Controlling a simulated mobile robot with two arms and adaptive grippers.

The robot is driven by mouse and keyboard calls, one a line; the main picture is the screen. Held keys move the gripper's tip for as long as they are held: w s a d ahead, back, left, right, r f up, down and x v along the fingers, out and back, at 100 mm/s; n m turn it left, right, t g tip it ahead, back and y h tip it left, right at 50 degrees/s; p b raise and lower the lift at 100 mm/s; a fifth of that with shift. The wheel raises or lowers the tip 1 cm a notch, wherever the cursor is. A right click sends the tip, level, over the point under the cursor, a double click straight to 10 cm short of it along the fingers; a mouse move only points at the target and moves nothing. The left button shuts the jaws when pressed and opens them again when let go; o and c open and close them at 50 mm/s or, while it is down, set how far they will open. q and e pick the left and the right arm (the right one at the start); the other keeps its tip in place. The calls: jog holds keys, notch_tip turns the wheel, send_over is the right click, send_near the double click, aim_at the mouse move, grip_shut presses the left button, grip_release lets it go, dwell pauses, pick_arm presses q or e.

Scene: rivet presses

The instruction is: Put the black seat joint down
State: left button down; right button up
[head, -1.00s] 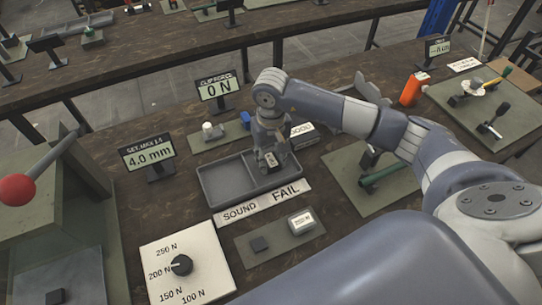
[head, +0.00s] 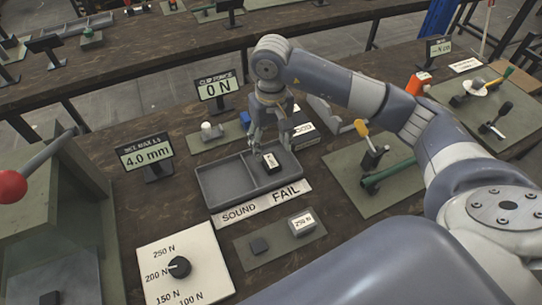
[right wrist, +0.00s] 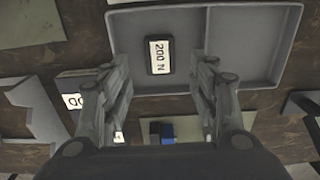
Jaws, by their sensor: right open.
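The black seat joint (head: 270,163), a small dark block with a white label, lies in the right compartment of the grey two-part tray (head: 205,188), the side above the FAIL sign. In the right wrist view the joint (right wrist: 160,56) reads "200 N" and rests flat on the tray floor, with the divider beside it. My right gripper (head: 269,136) is open and empty, above the joint and apart from it. Its spread fingers (right wrist: 164,68) show on both sides below the joint in the right wrist view. My left gripper is not in view.
The SOUND and FAIL strip (head: 262,201) lies in front of the tray. A green mat (head: 262,262) holds a dark block and a "250 N" block. A dial plate (head: 184,270) is at front left. Displays reading 0 N (head: 217,86) and 4.0 mm (head: 146,153) stand nearby.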

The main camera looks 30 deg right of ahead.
aim_at(271, 161)
notch_tip(271, 161, up, 6)
jog(key=shift+f+b, duration=0.1)
jog(key=shift+b, duration=0.35)
